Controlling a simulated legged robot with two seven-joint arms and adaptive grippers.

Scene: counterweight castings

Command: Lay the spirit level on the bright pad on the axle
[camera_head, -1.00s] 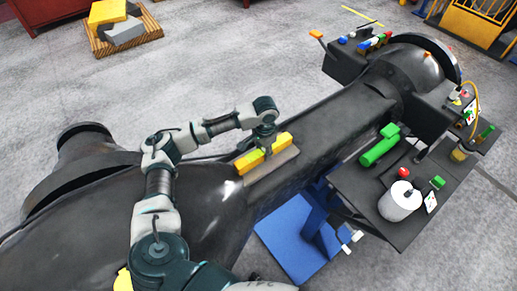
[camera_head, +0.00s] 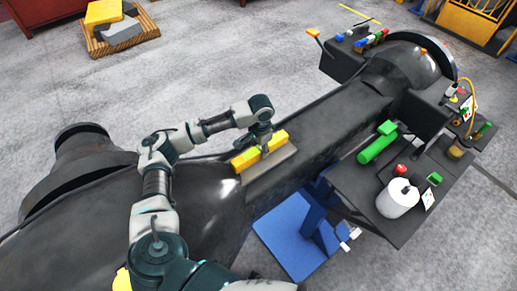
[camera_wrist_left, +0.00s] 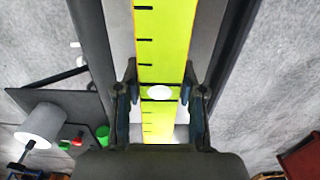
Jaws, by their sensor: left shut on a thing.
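The spirit level (camera_head: 272,145) is a yellow bar with dark marks and a round white spot, seen close in the left wrist view (camera_wrist_left: 160,40). My left gripper (camera_head: 262,147) is shut on it near its middle, one finger on each side in the wrist view (camera_wrist_left: 160,105). The level lies along the dark axle (camera_head: 340,118). The pale grey pad (camera_head: 275,169) shows on the axle along the level's near side. The level covers part of it, and I cannot tell whether they touch. My right gripper is not in view.
A dark bench (camera_head: 350,184) right of the axle holds a green cylinder (camera_head: 375,149), a white roll (camera_head: 397,199) and small items. A blue stand (camera_head: 290,240) is below. A pallet (camera_head: 125,45) with yellow and grey blocks stands at the back left. Open floor lies beyond the axle.

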